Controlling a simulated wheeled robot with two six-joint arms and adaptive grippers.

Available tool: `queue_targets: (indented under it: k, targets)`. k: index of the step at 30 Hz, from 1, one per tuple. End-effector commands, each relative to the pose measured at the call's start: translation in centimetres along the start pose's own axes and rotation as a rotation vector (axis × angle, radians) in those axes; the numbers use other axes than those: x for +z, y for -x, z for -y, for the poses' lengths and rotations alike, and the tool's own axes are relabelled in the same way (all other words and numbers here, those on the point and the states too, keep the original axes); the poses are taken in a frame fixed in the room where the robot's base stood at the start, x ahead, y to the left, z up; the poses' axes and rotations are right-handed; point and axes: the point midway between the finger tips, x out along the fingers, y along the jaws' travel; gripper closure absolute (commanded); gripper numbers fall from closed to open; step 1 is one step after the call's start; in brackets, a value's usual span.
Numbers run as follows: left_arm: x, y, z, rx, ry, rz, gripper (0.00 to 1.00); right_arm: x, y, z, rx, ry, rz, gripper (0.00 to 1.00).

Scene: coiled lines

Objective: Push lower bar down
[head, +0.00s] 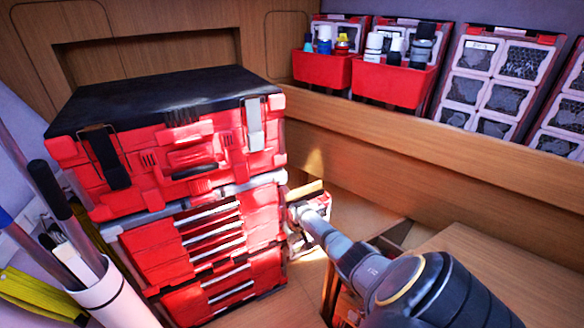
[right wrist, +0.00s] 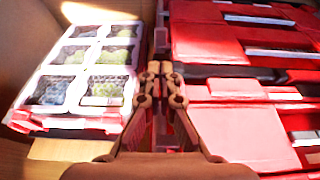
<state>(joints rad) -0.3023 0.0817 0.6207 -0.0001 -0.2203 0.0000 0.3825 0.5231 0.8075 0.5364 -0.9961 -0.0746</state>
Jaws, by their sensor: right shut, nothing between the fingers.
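A red tool box stack (head: 165,165) with a black lid stands left of centre in the head view. Pale bars (head: 212,232) run along the drawers of its middle box, and more pale bars (head: 228,284) run along the bottom box. I cannot tell which one is the lower bar. My right gripper (head: 297,210) is beside the stack's right edge, at the height of the middle drawers. In the right wrist view the right gripper (right wrist: 160,68) is shut and empty, with the red drawer fronts (right wrist: 245,130) to its right. Contact cannot be made out. My left gripper is out of view.
A clear-lidded organizer case (right wrist: 85,75) lies left of the gripper in the right wrist view. A white container with rods (head: 110,295) stands at the stack's left. Red bins (head: 395,85) with bottles sit on the back ledge. A wooden surface (head: 490,265) fills the lower right.

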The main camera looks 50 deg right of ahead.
Motion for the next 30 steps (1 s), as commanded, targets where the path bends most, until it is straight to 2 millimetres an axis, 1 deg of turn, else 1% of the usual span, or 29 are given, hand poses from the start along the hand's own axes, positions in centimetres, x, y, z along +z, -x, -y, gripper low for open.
queue_targets:
  k: [1, 6, 10, 14, 30]
  targets:
    - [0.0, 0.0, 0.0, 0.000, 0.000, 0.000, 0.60, -0.1, 0.9, -0.2, 0.003, 0.002, -0.004, 1.00]
    - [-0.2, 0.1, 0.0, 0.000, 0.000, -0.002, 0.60, -0.1, 3.3, -0.2, 0.002, 0.001, -0.004, 1.00]
    - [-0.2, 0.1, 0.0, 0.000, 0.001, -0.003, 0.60, -0.1, 4.4, -0.1, 0.001, -0.001, -0.003, 1.00]
    - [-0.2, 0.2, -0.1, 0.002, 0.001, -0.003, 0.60, 0.0, 4.7, 0.0, 0.000, 0.000, 0.000, 1.00]
    - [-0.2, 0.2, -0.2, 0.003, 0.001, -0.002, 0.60, -0.1, 4.7, 0.0, -0.001, -0.001, -0.002, 1.00]
